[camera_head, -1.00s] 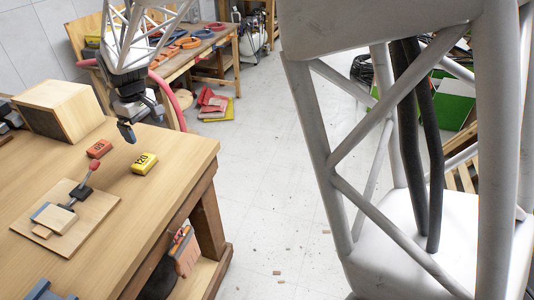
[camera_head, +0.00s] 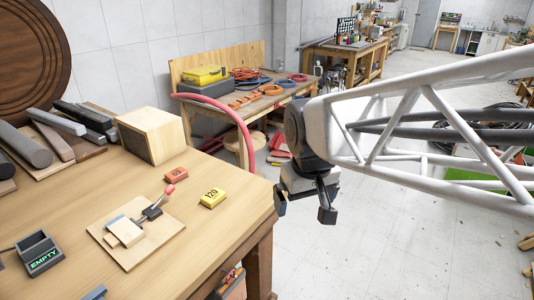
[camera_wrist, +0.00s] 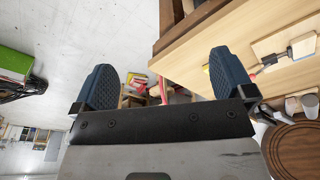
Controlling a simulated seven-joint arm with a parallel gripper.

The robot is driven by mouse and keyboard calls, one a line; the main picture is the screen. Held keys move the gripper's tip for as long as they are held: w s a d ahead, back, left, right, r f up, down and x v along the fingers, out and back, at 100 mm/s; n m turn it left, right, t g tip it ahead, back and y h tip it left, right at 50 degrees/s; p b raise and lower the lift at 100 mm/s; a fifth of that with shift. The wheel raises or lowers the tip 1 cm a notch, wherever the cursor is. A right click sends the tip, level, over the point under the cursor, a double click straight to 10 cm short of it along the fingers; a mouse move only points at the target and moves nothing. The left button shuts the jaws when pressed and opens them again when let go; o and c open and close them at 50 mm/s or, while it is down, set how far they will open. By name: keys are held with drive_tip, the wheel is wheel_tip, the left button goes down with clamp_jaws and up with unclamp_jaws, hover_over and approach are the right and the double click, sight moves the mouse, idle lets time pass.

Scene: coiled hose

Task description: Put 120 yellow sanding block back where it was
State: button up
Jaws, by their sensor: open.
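The yellow sanding block marked 120 (camera_head: 212,198) lies on the wooden workbench (camera_head: 110,178) near its right edge. It also shows small in the wrist view (camera_wrist: 206,70), partly hidden by a finger. An orange-red sanding block (camera_head: 175,174) lies just behind and left of it. My gripper (camera_head: 303,207) is open and empty, off the bench's right edge over the floor, to the right of the yellow block. In the wrist view its two dark blue padded fingers (camera_wrist: 160,80) stand wide apart with nothing between them.
A toggle clamp on a wooden board (camera_head: 137,232) sits in front of the blocks. A wooden box (camera_head: 152,135) stands behind them. A dark holder labelled EMPTY (camera_head: 40,253) is at the front left. A pink-red hose (camera_head: 235,120) arches behind the bench.

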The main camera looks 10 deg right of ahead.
drive_tip(key=s+d+f+m, duration=0.2)
drive_tip(key=s, duration=0.7)
drive_tip(key=shift+s+d+t, duration=0.2)
drive_tip(key=shift+d+t, duration=0.1)
drive_tip(key=shift+d, duration=0.05)
idle(0.8)
